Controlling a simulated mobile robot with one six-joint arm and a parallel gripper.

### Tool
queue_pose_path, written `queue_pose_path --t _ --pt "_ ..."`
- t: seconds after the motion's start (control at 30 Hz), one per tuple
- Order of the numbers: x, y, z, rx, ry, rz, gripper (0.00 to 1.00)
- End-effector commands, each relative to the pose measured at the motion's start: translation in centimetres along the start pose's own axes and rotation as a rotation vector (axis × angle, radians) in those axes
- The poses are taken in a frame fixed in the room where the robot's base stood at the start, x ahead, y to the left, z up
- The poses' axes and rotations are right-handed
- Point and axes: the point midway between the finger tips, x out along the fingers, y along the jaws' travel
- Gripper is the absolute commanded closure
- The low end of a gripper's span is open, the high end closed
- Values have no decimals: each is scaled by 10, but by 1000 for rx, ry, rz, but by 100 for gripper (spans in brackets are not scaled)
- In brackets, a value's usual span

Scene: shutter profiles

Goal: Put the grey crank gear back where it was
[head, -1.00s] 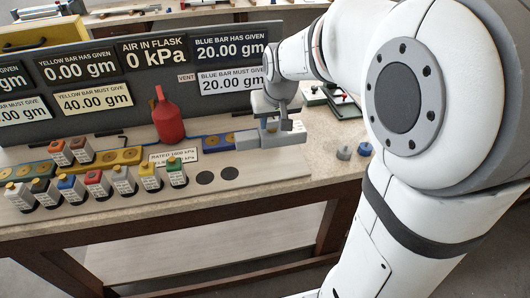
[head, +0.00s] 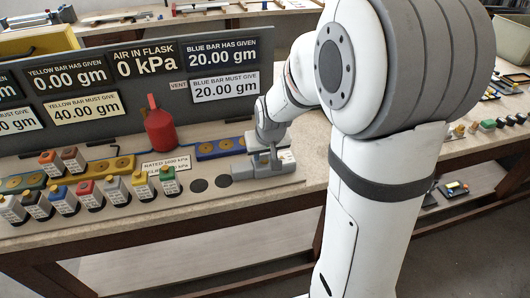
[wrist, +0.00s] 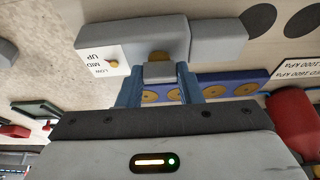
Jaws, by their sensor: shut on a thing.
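My gripper (wrist: 158,84) is shut on a small grey block (wrist: 159,72), with one blue finger on each side of it. The block is at the edge of a grey housing (wrist: 150,35) that carries a white LOW, MID, UP label (wrist: 101,62) and a small brass pointer. I cannot tell whether this block is the grey crank gear, or whether it is joined to the housing. In the head view my gripper (head: 264,160) is down at the grey housing (head: 243,173), at the right end of the board. No separate crank gear shows clearly; my arm hides the table to the right.
A red flask (head: 160,131) stands left of my gripper, near the blue bar (head: 220,148). Several coloured blocks (head: 90,194) line the board's front left. Grey display panels (head: 130,90) stand behind. Two dark discs (head: 210,183) lie left of the housing.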

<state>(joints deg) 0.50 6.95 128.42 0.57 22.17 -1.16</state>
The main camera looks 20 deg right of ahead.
Motion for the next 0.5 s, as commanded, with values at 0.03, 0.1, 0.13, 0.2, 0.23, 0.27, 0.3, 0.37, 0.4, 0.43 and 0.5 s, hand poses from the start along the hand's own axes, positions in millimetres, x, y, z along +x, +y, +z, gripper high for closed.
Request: queue_pose_path --t 0.03,0.1,0.13,0.2,0.23,0.27,0.3,0.37,0.4,0.43,0.5 --pt "-1 0 -1 0 2 0 100" --pt "0 0 0 0 2 0 100" --pt "1 0 0 0 2 0 100" --pt "3 0 1 1 0 0 67" --pt "2 0 1 1 0 0 65" --pt "2 0 1 1 0 0 62" --pt "2 0 1 1 0 0 59" --pt "2 1 1 1 0 0 54" --pt "2 1 1 1 0 1 51" --pt "2 1 1 1 0 1 48" --pt "2 1 1 1 0 1 46"
